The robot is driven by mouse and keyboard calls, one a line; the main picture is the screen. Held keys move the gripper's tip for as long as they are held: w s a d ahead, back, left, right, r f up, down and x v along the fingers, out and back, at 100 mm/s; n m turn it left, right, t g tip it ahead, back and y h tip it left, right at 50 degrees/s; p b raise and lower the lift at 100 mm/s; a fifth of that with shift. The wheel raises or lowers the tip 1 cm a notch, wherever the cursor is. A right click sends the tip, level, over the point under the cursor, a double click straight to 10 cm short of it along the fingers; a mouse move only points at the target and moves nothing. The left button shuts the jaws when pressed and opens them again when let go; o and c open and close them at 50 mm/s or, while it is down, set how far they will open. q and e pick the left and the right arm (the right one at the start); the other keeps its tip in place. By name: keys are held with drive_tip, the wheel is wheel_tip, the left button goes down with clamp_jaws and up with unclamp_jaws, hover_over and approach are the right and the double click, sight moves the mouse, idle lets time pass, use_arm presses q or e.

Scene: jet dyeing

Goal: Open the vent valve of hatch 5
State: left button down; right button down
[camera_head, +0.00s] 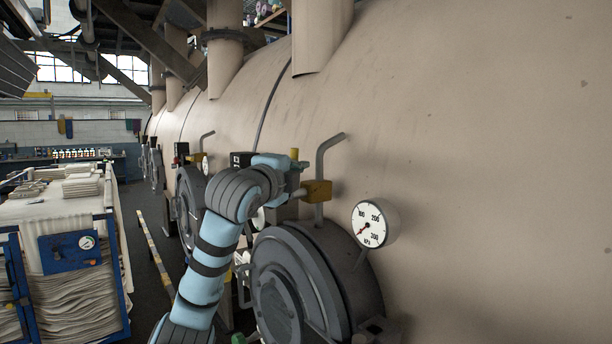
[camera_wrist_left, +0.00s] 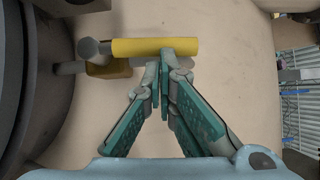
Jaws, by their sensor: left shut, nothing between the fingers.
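The vent valve (camera_head: 316,190) is a yellow block on a grey bent pipe above a round grey hatch (camera_head: 290,285). Its yellow handle (camera_head: 294,153) points up in the head view. In the wrist view the handle (camera_wrist_left: 155,47) is a yellow bar beyond my fingertips, with the yellow valve body (camera_wrist_left: 108,69) below left. My left gripper (camera_wrist_left: 165,62) is shut and empty, its tips right at the bar's lower edge; contact is hard to tell. In the head view my left wrist partly hides this area. No hatch number is legible. My right gripper is out of view.
A round pressure gauge (camera_head: 376,223) stands right of the valve, its needle low. The large beige vessel (camera_head: 480,150) fills the right side. Further hatches line it at the back. A cart of folded cloth (camera_head: 62,208) stands left, with a floor aisle between.

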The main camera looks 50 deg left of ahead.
use_arm(q)
drive_tip(key=w+d+v, duration=0.1)
drive_tip(key=d+v, duration=0.1)
drive_tip(key=v, duration=1)
drive_tip(key=shift+s+d, duration=0.25)
drive_tip(key=shift+d, duration=0.15)
